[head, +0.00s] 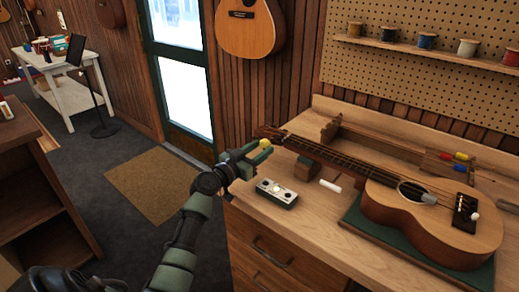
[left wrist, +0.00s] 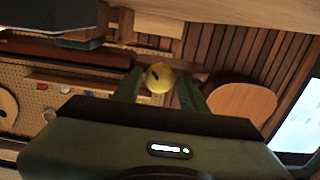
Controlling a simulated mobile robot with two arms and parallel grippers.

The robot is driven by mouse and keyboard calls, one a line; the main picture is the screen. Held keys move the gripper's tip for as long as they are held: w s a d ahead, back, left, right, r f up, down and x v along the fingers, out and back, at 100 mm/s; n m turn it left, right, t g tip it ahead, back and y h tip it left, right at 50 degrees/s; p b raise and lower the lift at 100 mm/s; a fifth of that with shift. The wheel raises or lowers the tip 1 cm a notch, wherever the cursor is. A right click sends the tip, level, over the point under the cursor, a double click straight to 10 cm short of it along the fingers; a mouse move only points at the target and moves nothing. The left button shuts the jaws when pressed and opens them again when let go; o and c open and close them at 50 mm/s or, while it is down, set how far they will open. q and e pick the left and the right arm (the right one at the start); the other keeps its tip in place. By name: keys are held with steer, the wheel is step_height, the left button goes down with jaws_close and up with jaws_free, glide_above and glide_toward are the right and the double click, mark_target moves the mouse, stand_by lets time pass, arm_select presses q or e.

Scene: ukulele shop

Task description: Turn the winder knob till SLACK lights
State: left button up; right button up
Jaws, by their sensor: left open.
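My left gripper (head: 258,153) is open at the headstock end of the ukulele (head: 430,205). A yellow knob (head: 266,143) shows at its fingertips. In the left wrist view the yellow knob (left wrist: 159,78), with a dark mark on its face, sits between the two spread fingers; I cannot tell whether they touch it. The ukulele lies on a green mat (head: 375,232), its neck on a support block (head: 307,170). A small pale box (head: 277,193) with a round middle and dark marks lies below the gripper; its lettering is too small to read. My right gripper is not in view.
The wooden workbench (head: 330,222) has a white cylinder (head: 330,186) beside the box. A wooden rack with coloured handles (head: 455,157) stands behind the ukulele. Spools (head: 426,41) line a pegboard shelf. Open floor with a brown mat (head: 155,185) lies left of the bench.

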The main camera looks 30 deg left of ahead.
arm_select(q)
jaws_close()
